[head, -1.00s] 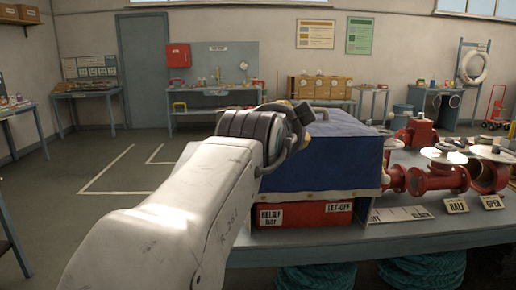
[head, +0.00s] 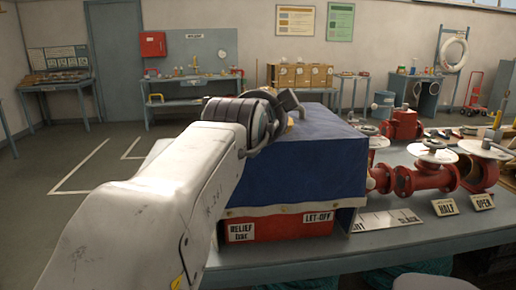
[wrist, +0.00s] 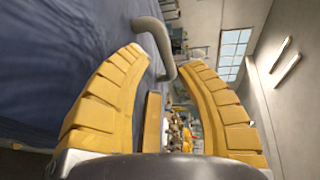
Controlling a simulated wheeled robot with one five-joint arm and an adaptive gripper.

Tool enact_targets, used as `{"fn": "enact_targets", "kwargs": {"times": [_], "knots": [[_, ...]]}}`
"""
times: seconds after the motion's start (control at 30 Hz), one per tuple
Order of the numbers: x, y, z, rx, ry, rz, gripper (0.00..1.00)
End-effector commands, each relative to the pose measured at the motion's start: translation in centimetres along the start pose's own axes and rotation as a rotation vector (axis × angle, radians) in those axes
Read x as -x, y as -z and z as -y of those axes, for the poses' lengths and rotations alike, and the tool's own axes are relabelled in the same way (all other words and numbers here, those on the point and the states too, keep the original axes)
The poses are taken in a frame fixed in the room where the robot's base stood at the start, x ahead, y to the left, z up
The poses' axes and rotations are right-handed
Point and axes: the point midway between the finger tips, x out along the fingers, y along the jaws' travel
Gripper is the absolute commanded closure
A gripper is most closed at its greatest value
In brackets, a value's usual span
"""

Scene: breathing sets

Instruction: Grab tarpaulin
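The blue tarpaulin (head: 300,165) is draped over a box-like thing on the table, its front hem fixed along the lower edge. In the wrist view the tarpaulin (wrist: 60,60) fills the left side. My gripper (wrist: 163,60) is open, its two yellow fingers wide apart. The left finger lies over the tarpaulin in the picture; whether it touches cannot be told. A bent grey bar (wrist: 158,38) passes close to the fingertips. In the head view my wrist hides most of the fingers above the tarpaulin's top.
A red base (head: 280,226) with white labels shows under the tarpaulin. Red valves and pipes (head: 425,180) stand to its right on the grey table (head: 290,256). White signs lie in front of them. A workbench (head: 190,88) stands at the back; floor at left is clear.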

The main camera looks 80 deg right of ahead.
Motion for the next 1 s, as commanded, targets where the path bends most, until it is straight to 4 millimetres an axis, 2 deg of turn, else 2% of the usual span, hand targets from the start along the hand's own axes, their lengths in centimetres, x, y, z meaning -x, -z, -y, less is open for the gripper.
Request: {"fn": "enact_targets", "kwargs": {"times": [0.5,0.9,1.0], "knots": [[-5.1,0.1,0.2,0.0,-0.004,0.0,0.68],[-5.7,0.0,0.1,0.0,0.0,-0.001,0.66],[-5.7,0.0,0.1,0.0,0.0,-0.001,0.75]]}}
